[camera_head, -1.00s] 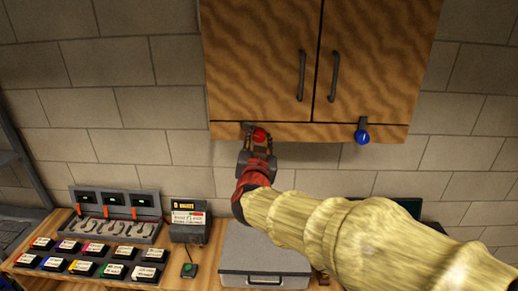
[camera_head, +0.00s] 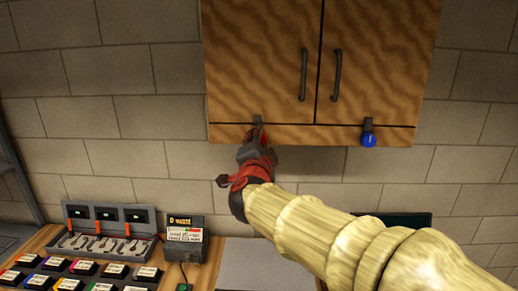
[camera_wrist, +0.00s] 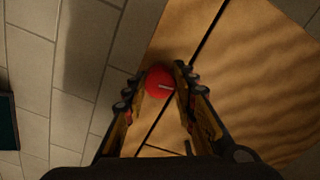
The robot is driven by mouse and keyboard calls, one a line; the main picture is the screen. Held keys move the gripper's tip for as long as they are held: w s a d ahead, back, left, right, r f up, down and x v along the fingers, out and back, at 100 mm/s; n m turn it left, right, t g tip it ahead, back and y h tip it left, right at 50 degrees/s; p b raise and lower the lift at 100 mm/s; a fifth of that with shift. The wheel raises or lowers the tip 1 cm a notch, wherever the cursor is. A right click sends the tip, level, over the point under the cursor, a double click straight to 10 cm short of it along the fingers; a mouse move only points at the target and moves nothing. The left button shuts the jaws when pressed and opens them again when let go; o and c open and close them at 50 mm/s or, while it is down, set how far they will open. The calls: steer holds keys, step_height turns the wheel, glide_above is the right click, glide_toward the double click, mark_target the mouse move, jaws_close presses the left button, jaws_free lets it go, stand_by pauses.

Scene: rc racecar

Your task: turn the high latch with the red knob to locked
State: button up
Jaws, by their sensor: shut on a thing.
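The red knob (camera_wrist: 160,82) sits between the two fingers of my gripper (camera_wrist: 155,88) in the wrist view, and the fingers are shut on it. In the head view my gripper (camera_head: 256,138) is at the lower edge of the wooden cabinet (camera_head: 260,70), below its left door, and it is tilted. It covers most of the red knob there. A small dark latch piece (camera_head: 257,121) shows just above the gripper. The exact angle of this latch is hard to tell.
A second latch with a blue knob (camera_head: 369,140) hangs down at the cabinet's lower right. Two dark door handles (camera_head: 303,75) are above. A bench below holds a tool tray (camera_head: 105,240), a labelled box (camera_head: 185,235) and several small bins (camera_head: 85,269). Bare wall lies left of the cabinet.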

steer(key=shift+f+m+b, duration=0.1)
steer(key=shift+m+b, duration=0.4)
steer(key=shift+m, duration=0.4)
steer(key=o, duration=1.2)
steer(key=shift+c, duration=0.2)
steer(key=s, duration=1.2)
steer(key=shift+a, duration=0.2)
